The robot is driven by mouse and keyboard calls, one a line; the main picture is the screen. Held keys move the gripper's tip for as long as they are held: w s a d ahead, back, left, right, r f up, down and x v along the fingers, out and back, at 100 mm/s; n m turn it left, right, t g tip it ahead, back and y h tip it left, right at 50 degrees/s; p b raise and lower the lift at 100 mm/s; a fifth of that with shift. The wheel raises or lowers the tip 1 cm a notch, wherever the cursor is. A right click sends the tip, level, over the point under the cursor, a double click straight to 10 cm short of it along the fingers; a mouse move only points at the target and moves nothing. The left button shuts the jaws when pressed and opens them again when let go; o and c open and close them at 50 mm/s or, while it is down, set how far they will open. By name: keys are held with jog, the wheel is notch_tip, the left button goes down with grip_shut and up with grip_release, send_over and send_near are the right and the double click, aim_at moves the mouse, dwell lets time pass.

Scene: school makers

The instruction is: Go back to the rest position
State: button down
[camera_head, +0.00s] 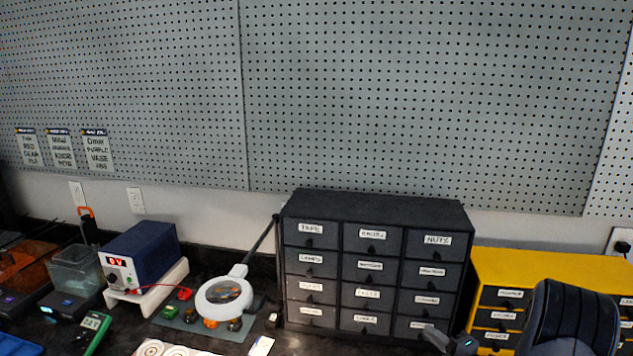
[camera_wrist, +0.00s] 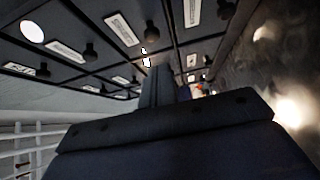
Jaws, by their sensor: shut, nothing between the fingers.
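My gripper (camera_head: 447,341) shows at the bottom edge of the head view, just in front of the lower right of a dark drawer cabinet (camera_head: 378,203). In the wrist view my gripper (camera_wrist: 162,86) has its fingers together with nothing between them. They point at the cabinet's drawer fronts (camera_wrist: 85,30), which fill the upper part of that view. All drawers that I can see look shut. The distance between fingertips and drawers is hard to tell.
A yellow drawer cabinet (camera_head: 560,268) stands to the right, partly behind my arm. A ring magnifier lamp (camera_head: 224,296), a blue power supply (camera_head: 143,255) and a green multimeter (camera_head: 91,333) stand to the left. A pegboard wall (camera_head: 380,90) rises behind the bench.

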jog(key=s+d+b, duration=0.2)
jog(key=s, duration=1.9)
jog(key=shift+s+b, duration=0.3)
jog(key=shift+s, duration=0.1)
jog(key=shift+a+r, duration=0.1)
jog(key=shift+a, duration=0.05)
